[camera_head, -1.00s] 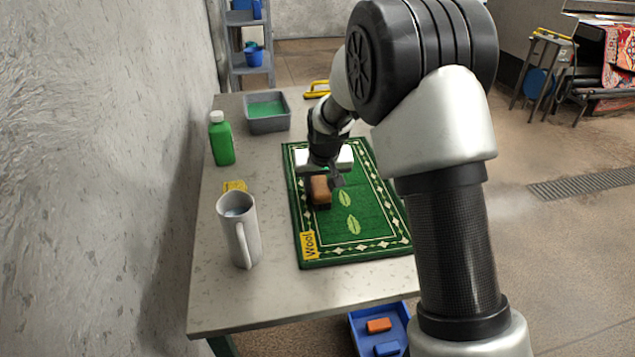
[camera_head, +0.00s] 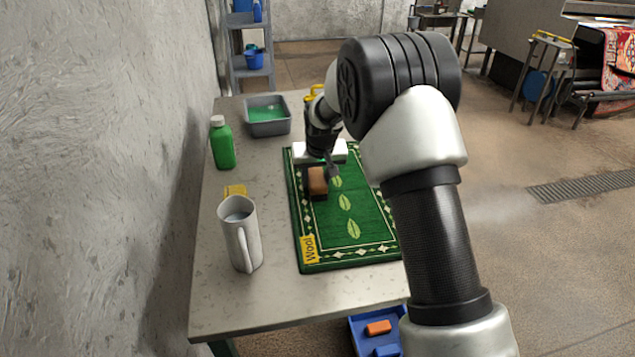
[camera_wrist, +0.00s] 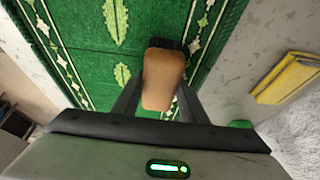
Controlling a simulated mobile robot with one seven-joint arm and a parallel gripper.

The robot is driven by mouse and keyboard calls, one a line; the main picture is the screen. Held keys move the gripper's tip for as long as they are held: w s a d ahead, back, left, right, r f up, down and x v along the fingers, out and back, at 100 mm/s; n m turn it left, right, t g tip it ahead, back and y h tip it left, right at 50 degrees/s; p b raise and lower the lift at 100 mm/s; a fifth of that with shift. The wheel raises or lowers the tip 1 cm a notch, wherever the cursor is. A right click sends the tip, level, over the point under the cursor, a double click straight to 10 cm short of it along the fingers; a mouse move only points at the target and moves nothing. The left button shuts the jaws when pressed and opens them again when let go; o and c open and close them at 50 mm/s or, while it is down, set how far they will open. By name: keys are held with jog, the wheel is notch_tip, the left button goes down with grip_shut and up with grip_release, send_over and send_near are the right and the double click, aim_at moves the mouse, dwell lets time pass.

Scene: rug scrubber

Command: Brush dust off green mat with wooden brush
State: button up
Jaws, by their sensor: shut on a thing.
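The green mat (camera_head: 365,222) with leaf patterns and a yellow "Wool" label lies flat on the table; it also fills much of the wrist view (camera_wrist: 75,65). My gripper (camera_head: 326,176) is over the left part of the mat, shut on the wooden brush (camera_head: 317,183). In the wrist view the brush (camera_wrist: 163,80) sits between the two fingers, its dark bristles facing the mat near the patterned border. I cannot tell whether the bristles touch the mat. No dust can be made out on the mat.
A white pitcher (camera_head: 240,236), a yellow item (camera_head: 235,190), a green bottle (camera_head: 222,145) and a grey tub of green liquid (camera_head: 268,118) stand left and behind the mat. A blue bin (camera_head: 365,335) is below the table's front edge. A wall borders the left.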

jog(key=shift+w+a+p, duration=0.2)
jog(key=shift+w+p, duration=0.15)
jog(key=shift+w, duration=0.85)
jog(key=shift+w+a+p, duration=0.15)
jog(key=shift+w+p, duration=0.2)
jog(key=shift+w, duration=0.85)
jog(key=shift+w+a+p, duration=0.2)
jog(key=shift+w+p, duration=0.15)
jog(key=shift+w, duration=0.85)
jog(key=shift+w+a+f+p, duration=0.15)
jog(key=shift+w+p, duration=0.1)
jog(key=shift+w, duration=0.55)
jog(key=shift+w+a+f+p, duration=0.1)
jog(key=shift+w+p, duration=0.15)
jog(key=shift+w, duration=0.55)
jog(key=shift+r, duration=0.1)
jog(key=shift+r+p, duration=1.15)
jog(key=shift+r, duration=1.1)
jog(key=shift+w, duration=0.1)
